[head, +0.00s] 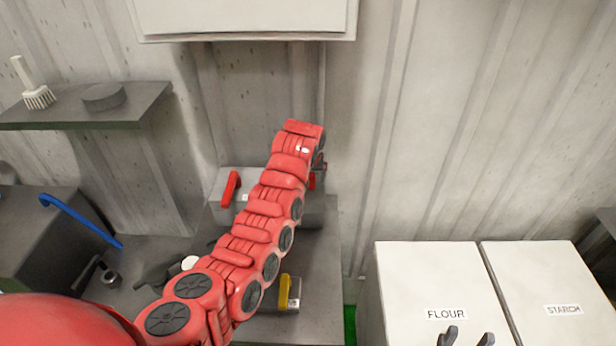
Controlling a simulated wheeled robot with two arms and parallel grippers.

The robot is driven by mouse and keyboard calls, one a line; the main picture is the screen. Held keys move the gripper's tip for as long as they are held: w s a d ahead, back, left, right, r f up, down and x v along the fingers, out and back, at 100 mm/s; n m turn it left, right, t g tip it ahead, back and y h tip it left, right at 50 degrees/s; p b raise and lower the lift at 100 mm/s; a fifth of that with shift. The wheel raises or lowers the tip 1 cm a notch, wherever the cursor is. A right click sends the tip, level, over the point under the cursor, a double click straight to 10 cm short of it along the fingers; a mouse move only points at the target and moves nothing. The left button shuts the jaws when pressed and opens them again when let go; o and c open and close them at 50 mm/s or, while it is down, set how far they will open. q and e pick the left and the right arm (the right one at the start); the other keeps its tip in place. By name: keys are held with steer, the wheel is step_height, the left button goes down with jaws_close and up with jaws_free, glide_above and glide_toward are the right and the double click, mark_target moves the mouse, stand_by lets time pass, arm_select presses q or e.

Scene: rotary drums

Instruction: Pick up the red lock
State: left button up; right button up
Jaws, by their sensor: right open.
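A red upright piece (230,189), which may be the red lock, is at the left end of a grey box on the grey bench. A second small red piece (311,181) shows just right of my left arm, partly hidden by it. I cannot tell for sure which is the lock. My left arm reaches up across the bench in front of the box, and its gripper is hidden behind the arm. My right gripper (468,339) shows only as two dark, spread fingertips at the bottom edge, open and empty, in front of the FLOUR bin and well away from the red pieces.
A yellow and grey block (288,292) lies on the bench (325,270). White bins marked FLOUR (425,280) and STARCH (545,275) stand right. A shelf (60,108) with a brush (36,92) is at left. A blue handle (80,220) is below it. A white cabinet (245,18) hangs above.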

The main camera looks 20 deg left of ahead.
arm_select(q)
steer(key=shift+f, duration=0.2)
steer(key=shift+c, duration=0.2)
jaws_close()
steer(key=shift+w, duration=0.1)
steer(key=shift+r, duration=0.1)
